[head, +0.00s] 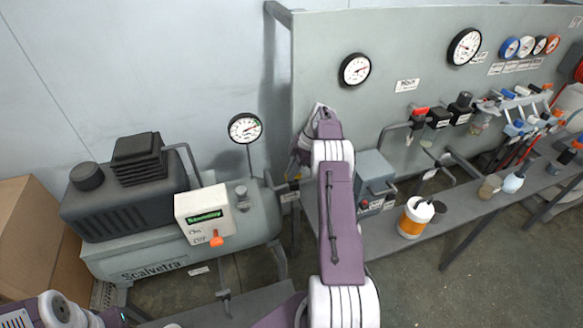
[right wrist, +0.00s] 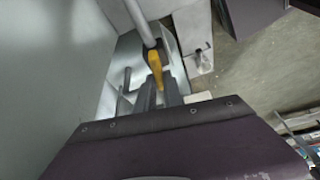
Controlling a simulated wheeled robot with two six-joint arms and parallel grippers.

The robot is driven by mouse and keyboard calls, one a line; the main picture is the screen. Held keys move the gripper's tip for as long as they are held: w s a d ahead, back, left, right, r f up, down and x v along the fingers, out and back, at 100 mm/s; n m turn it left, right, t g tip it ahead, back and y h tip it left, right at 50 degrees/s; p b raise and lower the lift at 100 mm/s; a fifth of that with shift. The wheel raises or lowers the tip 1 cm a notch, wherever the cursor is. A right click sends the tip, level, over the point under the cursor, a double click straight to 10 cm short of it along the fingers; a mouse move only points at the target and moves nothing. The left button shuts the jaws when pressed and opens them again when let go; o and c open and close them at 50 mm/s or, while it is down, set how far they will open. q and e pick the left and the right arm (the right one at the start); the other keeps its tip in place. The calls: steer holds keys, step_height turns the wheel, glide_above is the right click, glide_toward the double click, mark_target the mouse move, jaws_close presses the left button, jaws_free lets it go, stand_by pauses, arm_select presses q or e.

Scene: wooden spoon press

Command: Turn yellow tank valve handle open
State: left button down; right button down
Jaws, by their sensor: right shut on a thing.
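The yellow valve handle (right wrist: 155,66) shows in the right wrist view, on a grey pipe beside a pale wall. My right gripper (right wrist: 160,92) has its dark fingers closed around the near end of the handle, which hides that end. In the head view my right arm reaches up to the pipe between the tank (head: 115,262) and the panel, and covers the handle there. My left gripper is out of the picture; only part of the left arm shows at the lower left.
A control box with an orange switch (head: 216,239) and a round gauge (head: 245,128) stand on the tank. The grey panel (head: 420,60) carries gauges and valves. A shelf to the right holds a white and orange container (head: 414,220). A cardboard box (head: 35,235) stands at left.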

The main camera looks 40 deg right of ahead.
steer(key=shift+n, duration=0.6)
steer(key=shift+n+g+p, duration=0.3)
steer(key=shift+g+p, duration=0.05)
steer(key=shift+g, duration=0.05)
steer(key=c, duration=1.5)
jaws_free()
steer(key=shift+s, duration=0.1)
steer(key=shift+o, duration=0.2)
